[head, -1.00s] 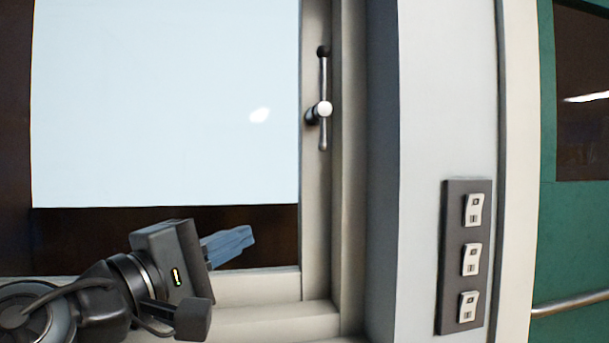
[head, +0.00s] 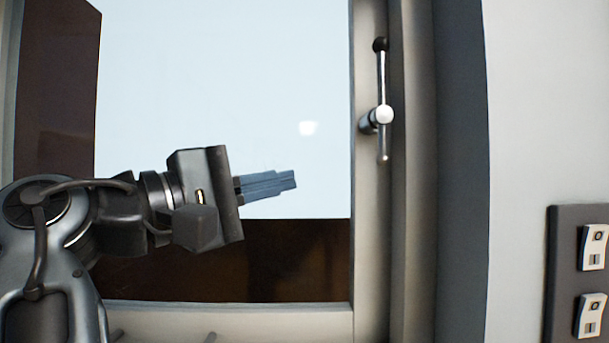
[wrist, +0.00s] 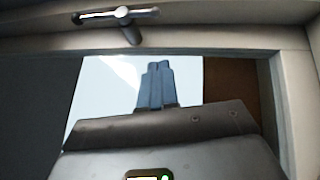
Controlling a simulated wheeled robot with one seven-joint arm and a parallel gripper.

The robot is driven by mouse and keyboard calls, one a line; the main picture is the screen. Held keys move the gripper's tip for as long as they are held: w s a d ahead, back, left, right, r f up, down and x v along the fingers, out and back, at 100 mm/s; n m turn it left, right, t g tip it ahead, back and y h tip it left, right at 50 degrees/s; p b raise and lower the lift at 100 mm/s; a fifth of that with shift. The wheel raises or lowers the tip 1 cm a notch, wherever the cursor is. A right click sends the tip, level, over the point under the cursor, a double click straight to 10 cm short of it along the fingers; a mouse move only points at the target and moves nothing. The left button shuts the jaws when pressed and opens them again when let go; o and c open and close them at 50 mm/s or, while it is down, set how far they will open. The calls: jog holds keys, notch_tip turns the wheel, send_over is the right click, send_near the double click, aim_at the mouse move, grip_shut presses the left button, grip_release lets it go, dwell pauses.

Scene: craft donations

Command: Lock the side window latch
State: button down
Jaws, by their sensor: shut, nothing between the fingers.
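The window latch (head: 382,140) is a thin metal handle with a round pale hub and dark tip, standing nearly vertical on the right window frame. In the wrist view the latch (wrist: 118,15) lies across the top left, beyond the fingertips. My gripper (head: 290,180) has its blue fingers together and empty. It is in front of the window pane, left of the latch and a little below its hub, with a clear gap between. In the wrist view my gripper (wrist: 158,66) points up toward the frame and does not touch the latch.
The window pane (head: 220,70) is bright, with a dark band below it. The light window frame (head: 370,260) runs beside and under it. A pale wall (head: 530,110) with a dark switch panel (head: 562,270) is at the right. Space between fingers and latch is clear.

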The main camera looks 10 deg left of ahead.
jog(key=w+d+r+p, duration=0.2)
jog(key=w+d, duration=0.5)
jog(key=d, duration=0.2)
jog(key=shift+d, duration=0.2)
jog(key=shift+d+f+n+t+h, duration=0.1)
jog(key=shift+d+n+t+h, duration=0.2)
jog(key=shift+d+n+t, duration=0.1)
dwell(0.3)
jog(key=d+n+t, duration=0.2)
jog(key=n+t, duration=0.1)
jog(key=w+d+n+t, duration=0.1)
jog(key=shift+d+f+n+t, duration=0.15)
jog(key=shift+f+n+t, duration=0.25)
jog(key=shift+w+d+r+n+t+y, duration=0.15)
jog(key=shift+d+n+t+y, duration=0.25)
jog(key=shift+n+t, duration=0.55)
jog(key=shift+b, duration=0.3)
